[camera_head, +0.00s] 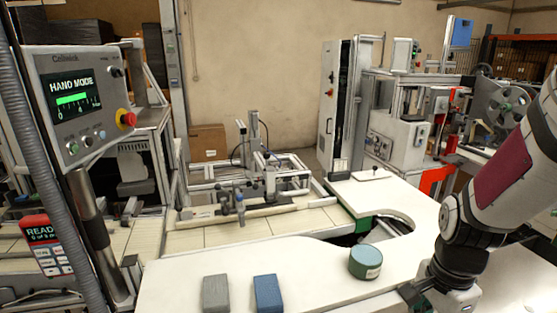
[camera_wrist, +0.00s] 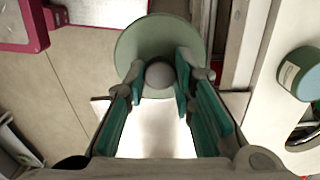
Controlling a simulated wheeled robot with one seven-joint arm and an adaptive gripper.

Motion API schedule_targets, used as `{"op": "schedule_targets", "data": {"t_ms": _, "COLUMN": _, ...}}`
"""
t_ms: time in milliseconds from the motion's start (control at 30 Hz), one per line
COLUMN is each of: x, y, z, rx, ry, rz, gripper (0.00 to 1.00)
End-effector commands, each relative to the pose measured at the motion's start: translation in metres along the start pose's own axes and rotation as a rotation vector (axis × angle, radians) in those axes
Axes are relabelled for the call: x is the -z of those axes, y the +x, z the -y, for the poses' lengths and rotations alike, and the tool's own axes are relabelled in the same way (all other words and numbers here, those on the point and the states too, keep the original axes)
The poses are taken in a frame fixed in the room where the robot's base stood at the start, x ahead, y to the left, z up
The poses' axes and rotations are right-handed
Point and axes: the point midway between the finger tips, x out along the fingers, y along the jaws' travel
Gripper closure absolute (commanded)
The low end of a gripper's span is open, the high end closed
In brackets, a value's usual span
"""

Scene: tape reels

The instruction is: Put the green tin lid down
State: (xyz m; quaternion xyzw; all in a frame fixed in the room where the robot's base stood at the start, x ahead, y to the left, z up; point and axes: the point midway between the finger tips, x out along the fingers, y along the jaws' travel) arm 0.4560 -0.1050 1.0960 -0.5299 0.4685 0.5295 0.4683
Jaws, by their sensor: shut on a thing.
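The green tin lid (camera_wrist: 157,36) is a round, pale green disc with a grey knob in the wrist view. My gripper (camera_wrist: 160,72) is shut on the knob, with one teal-padded finger on each side. What lies directly under the lid is hidden, and I cannot tell how high it is held. A round green tin (camera_head: 365,262) with a pale blue-green top stands on the white worktop (camera_head: 190,268). The tin also shows at the right of the wrist view (camera_wrist: 301,73), apart from the lid. In the head view the lid is not visible and my fingertips are out of sight.
A grey block (camera_head: 216,294) and a blue block (camera_head: 268,293) lie on the worktop's front left. Bare worktop lies between them and the tin. A curved cutout (camera_head: 385,228) opens behind the tin. A control panel (camera_head: 80,105) stands at left.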

Motion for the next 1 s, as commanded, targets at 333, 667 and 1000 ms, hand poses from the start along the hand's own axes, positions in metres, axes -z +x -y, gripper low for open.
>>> {"op": "schedule_targets", "data": {"t_ms": 333, "x": -0.019, "y": 0.023, "z": 0.072, "rx": -0.003, "ry": -0.372, "rz": 0.0, "gripper": 1.0}}
{"op": "schedule_targets", "data": {"t_ms": 667, "x": -0.054, "y": 0.064, "z": 0.201, "rx": 0.0, "ry": -1.051, "rz": 0.003, "gripper": 1.0}}
{"op": "schedule_targets", "data": {"t_ms": 1000, "x": -0.073, "y": 0.085, "z": 0.275, "rx": 0.002, "ry": -1.459, "rz": 0.001, "gripper": 1.0}}
